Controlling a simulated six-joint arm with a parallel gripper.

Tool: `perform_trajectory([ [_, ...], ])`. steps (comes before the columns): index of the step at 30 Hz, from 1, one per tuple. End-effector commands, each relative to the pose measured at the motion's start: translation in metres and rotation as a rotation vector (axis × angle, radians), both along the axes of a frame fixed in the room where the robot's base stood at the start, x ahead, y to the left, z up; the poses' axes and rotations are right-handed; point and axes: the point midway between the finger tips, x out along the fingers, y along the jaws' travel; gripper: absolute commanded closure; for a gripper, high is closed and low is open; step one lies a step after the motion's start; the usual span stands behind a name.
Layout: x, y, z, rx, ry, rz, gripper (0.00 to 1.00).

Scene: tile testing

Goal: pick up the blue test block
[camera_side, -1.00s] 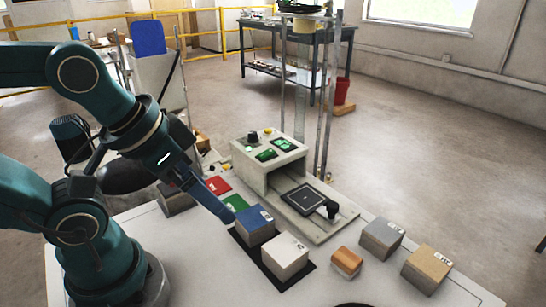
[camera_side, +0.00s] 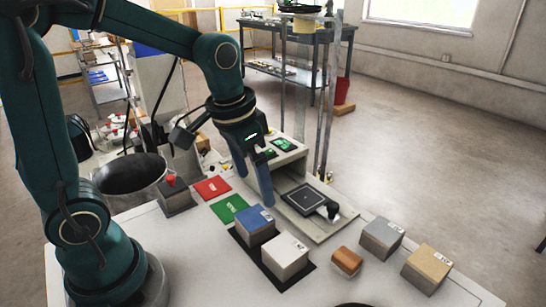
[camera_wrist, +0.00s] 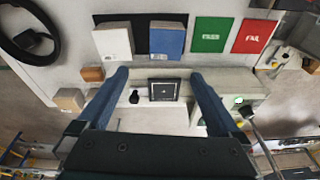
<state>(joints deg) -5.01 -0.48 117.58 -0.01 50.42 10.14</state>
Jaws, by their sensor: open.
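The blue test block (camera_side: 255,225) sits on a dark mat (camera_side: 303,272), behind and left of a white block (camera_side: 286,256). In the wrist view the blue block (camera_wrist: 167,42) is upper centre, just beyond the fingertips, right of the white block (camera_wrist: 113,42). My gripper (camera_side: 253,189) is open and empty, fingers pointing down, above and behind the blue block near the test machine. In the wrist view my gripper (camera_wrist: 159,73) has its fingers wide apart, with the machine's plate between them. The fingers appear apart from the blue block.
A test machine (camera_side: 268,150) with a dark plate (camera_side: 302,198) stands behind the blocks. Green (camera_side: 229,208) and red (camera_side: 212,188) cards lie left of the blue block. An orange-brown block (camera_side: 347,261), a grey block (camera_side: 381,238) and a tan block (camera_side: 427,268) stand to the right.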

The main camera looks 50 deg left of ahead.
Motion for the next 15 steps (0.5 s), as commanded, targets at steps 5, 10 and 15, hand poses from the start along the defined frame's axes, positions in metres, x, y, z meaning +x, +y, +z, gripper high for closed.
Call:
perform_trajectory([
  [5,0.012,0.009,-0.038,-0.011,0.13,0.016,0.0],
  [10,0.009,0.013,-0.059,-0.021,0.201,0.033,0.0],
  [15,0.006,0.014,-0.074,-0.023,0.223,0.038,0.0],
])
